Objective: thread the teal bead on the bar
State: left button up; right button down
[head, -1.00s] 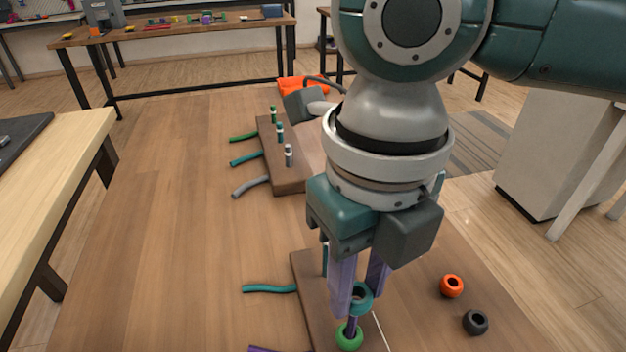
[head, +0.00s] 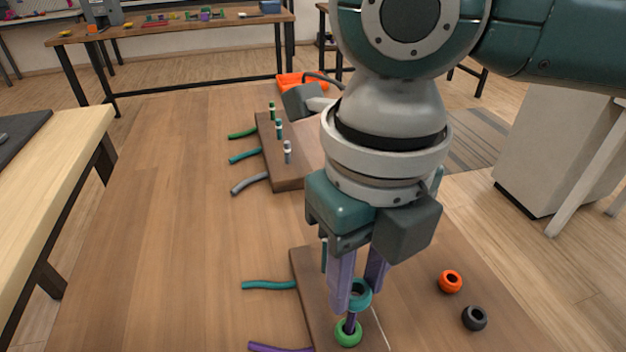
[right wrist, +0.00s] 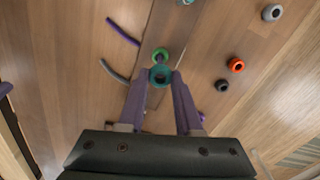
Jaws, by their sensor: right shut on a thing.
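My right gripper (head: 358,292) is shut on the teal bead (head: 359,295), which sits between its purple fingertips. A purple bar (head: 350,323) stands on the brown board (head: 313,300), with a green bead (head: 348,334) around its lower part. The teal bead is above the green bead, apart from it, at the bar's upper end. I cannot tell whether the bar's tip is inside the teal bead's hole. The right wrist view shows the teal bead (right wrist: 160,76) between the fingers, next to the green bead (right wrist: 162,54). My left gripper is not in view.
An orange bead (head: 450,281) and a dark grey bead (head: 475,318) lie to the right. A teal cord (head: 268,286) and a purple cord (head: 280,348) extend left from the board. A second board (head: 289,176) with several posts stands farther back.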

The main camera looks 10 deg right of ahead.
jog(key=shift+f, duration=0.35)
jog(key=shift+f+b, duration=0.65)
jog(key=shift+f, duration=0.1)
dwell(0.3)
dwell(0.3)
jog(key=c, duration=0.5)
grip_release()
jog(key=shift+o, duration=0.3)
jog(key=shift+o, duration=1.2)
